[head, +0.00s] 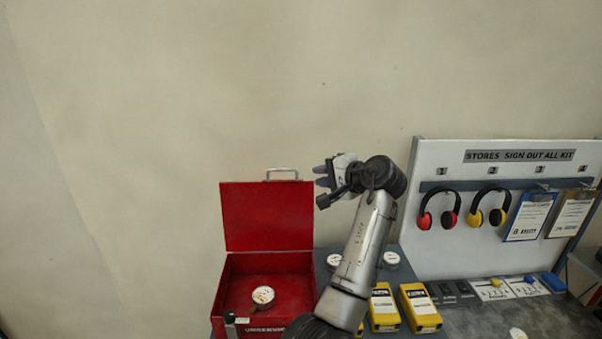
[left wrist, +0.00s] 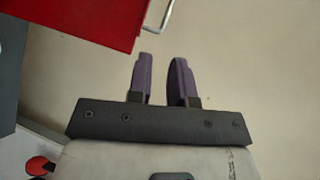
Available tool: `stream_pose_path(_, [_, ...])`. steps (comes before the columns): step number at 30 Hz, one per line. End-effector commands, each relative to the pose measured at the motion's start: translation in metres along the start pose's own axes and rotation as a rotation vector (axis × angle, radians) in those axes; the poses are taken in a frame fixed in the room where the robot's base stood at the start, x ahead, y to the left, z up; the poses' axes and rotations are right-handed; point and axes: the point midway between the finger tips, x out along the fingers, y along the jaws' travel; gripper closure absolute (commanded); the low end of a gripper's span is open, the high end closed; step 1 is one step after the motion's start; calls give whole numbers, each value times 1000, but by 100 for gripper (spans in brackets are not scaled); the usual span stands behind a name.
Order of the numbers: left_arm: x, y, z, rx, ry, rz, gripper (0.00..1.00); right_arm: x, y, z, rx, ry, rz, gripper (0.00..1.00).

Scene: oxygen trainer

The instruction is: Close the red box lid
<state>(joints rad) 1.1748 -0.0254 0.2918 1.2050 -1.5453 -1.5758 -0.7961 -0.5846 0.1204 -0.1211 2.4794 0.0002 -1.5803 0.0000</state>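The red box (head: 295,281) stands on the bench with its red lid (head: 265,215) raised upright at the back. A metal handle (head: 282,171) sits on the lid's top edge. A round white-faced gauge (head: 263,295) shows in the box. My left gripper (head: 319,175) is just right of the lid's top corner, fingers pointing left towards it. In the left wrist view its two purple fingers (left wrist: 163,62) are apart with nothing between them. The red lid (left wrist: 85,18) and its handle (left wrist: 160,18) show at the upper left there, clear of the fingers. My right gripper is not in view.
Yellow boxes (head: 419,308) and round gauges (head: 391,258) stand right of the red box, partly behind my arm. A board with ear defenders (head: 438,210) and clipboards (head: 529,216) stands at the right. The wall above the lid is bare.

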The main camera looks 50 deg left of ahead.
Motion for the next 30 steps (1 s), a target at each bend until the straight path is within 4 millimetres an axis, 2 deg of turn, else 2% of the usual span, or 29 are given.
stream_pose_path(1, [1, -6, 5, 58, -26, -24, 80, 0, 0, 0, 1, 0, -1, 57])
stream_pose_path(6, [0, -7, 7, 220, -35, -28, 80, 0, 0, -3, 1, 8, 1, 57])
stream_pose_path(11, [6, -8, 7, 273, -36, -26, 80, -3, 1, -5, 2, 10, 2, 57])
stream_pose_path(14, [18, -9, 7, 277, -37, -26, 80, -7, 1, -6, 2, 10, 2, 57])
stream_pose_path(24, [80, -12, 10, 276, -37, -25, 80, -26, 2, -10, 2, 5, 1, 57])
stream_pose_path(30, [111, -12, 10, 275, -36, -26, 80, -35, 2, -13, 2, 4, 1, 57])
